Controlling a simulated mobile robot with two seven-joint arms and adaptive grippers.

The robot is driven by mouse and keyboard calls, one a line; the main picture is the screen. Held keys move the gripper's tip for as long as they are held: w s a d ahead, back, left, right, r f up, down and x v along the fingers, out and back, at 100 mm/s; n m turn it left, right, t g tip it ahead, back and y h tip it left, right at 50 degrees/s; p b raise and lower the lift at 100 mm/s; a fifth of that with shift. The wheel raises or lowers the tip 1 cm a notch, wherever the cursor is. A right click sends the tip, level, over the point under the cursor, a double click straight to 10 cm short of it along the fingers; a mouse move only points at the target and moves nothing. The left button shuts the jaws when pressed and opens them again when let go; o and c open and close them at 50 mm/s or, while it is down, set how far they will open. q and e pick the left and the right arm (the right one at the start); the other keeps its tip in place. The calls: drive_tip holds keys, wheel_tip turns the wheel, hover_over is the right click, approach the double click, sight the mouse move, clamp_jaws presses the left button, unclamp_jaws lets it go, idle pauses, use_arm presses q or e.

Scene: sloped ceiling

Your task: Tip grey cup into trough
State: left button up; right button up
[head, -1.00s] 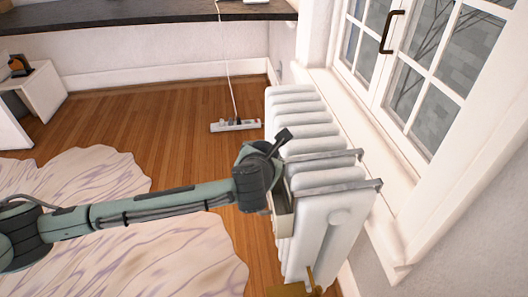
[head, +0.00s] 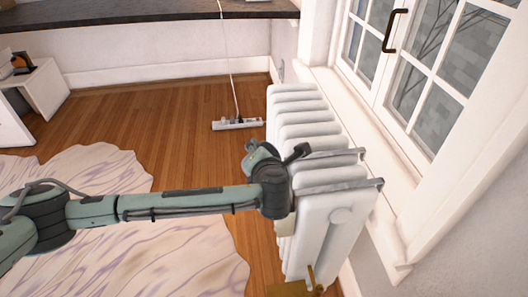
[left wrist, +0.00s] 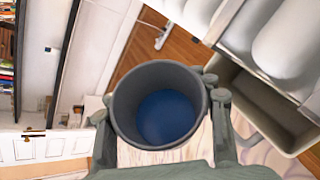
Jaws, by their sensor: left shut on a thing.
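The grey cup (left wrist: 122,98) is in the middle of the left wrist view, its open mouth facing the camera, with blue contents (left wrist: 166,118) inside. My left gripper (left wrist: 160,103) is shut on it, one finger on each side. The trough (left wrist: 262,106), a beige open box, is right of the cup, against the radiator; the part I see inside looks empty. The cup appears beside the trough, not over its middle. My right gripper is out of view.
The white radiator (head: 330,215) stands beneath the window (head: 425,70), with metal brackets (head: 335,187) across its top. A power strip (head: 237,124) lies on the wooden floor behind. A pale rug (head: 190,262) lies under my arm.

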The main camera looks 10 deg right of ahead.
use_arm(q)
drive_tip(key=m+y, duration=0.1)
drive_tip(key=m+t+y, duration=0.1)
drive_tip(key=shift+f+m, duration=0.3)
drive_tip(key=shift+m, duration=0.1)
idle(0.3)
drive_tip(key=shift+y, duration=0.3)
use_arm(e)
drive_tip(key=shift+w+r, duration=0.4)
use_arm(q)
drive_tip(key=shift+r, duration=0.1)
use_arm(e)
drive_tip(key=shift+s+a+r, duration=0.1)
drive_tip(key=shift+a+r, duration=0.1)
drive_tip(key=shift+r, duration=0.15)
use_arm(q)
drive_tip(key=shift+b, duration=0.3)
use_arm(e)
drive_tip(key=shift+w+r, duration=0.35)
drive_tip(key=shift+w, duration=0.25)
